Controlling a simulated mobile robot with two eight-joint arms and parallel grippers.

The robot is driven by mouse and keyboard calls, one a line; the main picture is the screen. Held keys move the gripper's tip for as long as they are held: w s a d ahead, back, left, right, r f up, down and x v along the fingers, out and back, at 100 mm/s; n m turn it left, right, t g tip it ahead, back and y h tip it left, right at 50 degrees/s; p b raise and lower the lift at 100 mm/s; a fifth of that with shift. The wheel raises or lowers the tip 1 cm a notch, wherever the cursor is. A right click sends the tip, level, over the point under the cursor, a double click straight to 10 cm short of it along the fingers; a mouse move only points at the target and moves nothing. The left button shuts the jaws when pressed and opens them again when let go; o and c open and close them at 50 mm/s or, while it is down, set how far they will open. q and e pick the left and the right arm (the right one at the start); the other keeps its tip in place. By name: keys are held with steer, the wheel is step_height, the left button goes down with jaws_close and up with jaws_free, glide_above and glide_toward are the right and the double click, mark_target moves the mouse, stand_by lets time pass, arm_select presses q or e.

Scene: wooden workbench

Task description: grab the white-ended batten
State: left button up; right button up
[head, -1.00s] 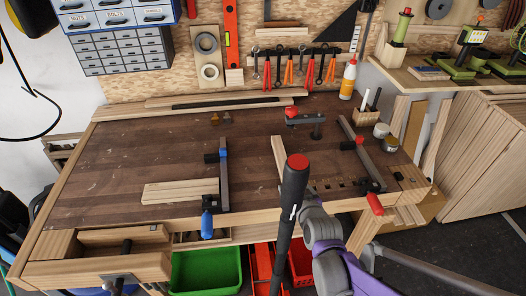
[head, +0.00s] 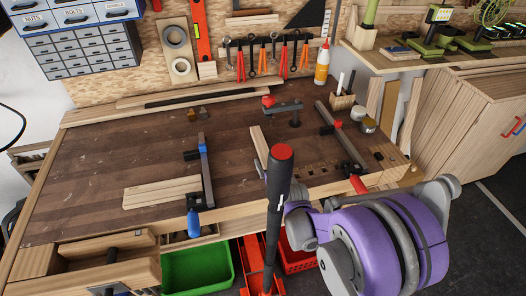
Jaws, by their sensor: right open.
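No white end can be made out on any batten at this size. A short pale batten (head: 259,143) lies on the workbench (head: 100,165), with its near part hidden behind a black handle. Two pale pieces of wood (head: 160,193) lie side by side at the front left, by a blue-handled clamp. My right gripper (head: 300,224) is in front of the bench's front edge, right of the black handle, open and apart from the wood. Its fingertips are hard to make out. My left gripper is out of view.
The black handle with a red top (head: 277,190) stands upright before the bench, above a red jack. Blue (head: 205,170) and red-handled (head: 345,145) bar clamps lie on the bench. A green bin (head: 195,268) is below. The bench's middle left is clear.

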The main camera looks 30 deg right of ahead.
mark_target(263, 151)
steer(key=shift+x, duration=1.45)
jaws_close()
